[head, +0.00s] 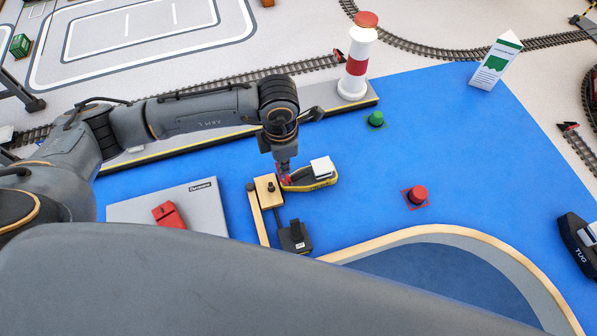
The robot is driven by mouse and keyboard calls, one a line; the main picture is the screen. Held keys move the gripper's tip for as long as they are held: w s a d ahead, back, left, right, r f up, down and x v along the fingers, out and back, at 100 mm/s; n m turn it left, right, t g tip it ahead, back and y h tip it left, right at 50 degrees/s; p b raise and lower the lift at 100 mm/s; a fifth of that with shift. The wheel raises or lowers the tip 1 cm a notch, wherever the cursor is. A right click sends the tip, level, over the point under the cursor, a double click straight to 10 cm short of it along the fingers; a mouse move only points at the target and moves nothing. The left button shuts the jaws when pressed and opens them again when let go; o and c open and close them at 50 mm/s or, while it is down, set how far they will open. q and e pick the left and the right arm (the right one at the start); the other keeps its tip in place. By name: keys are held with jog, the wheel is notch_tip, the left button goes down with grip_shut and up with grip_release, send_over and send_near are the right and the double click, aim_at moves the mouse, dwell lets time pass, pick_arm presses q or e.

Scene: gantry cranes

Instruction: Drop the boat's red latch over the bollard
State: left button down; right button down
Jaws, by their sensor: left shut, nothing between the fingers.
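The boat (322,182), with a black and yellow hull and a white cabin, sits on the blue surface near the middle of the head view. A small red part (285,181) shows at its left end, beside the wooden block, and looks like the latch. The bollard (270,187) is a small dark post on the light wooden block (265,194). My left gripper (285,168) points down over the boat's left end, shut, right above the red part. Whether the fingers touch it, and whether the latch is around or beside the bollard, I cannot tell. My right gripper is not in view.
A grey plate with a red piece (168,215) lies to the left. A black device (294,237) stands below the block. A lighthouse (357,62), a green buoy (375,120) and a red buoy (416,196) stand apart.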

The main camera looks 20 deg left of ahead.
pick_arm(q)
jog(key=shift+s+a+f+b, duration=0.35)
jog(key=shift+s+a+f, duration=0.05)
jog(key=shift+a, duration=0.2)
jog(key=shift+s+a+f+b, duration=0.35)
jog(key=shift+a+f, duration=0.05)
jog(key=shift+a, duration=0.2)
notch_tip(320, 180, up, 10)
jog(key=s+a+p, duration=0.1)
jog(key=a+p, duration=0.1)
jog(key=p, duration=0.3)
jog(key=shift+s+a+p, duration=0.25)
jog(key=shift+s+p, duration=0.1)
dwell(0.8)
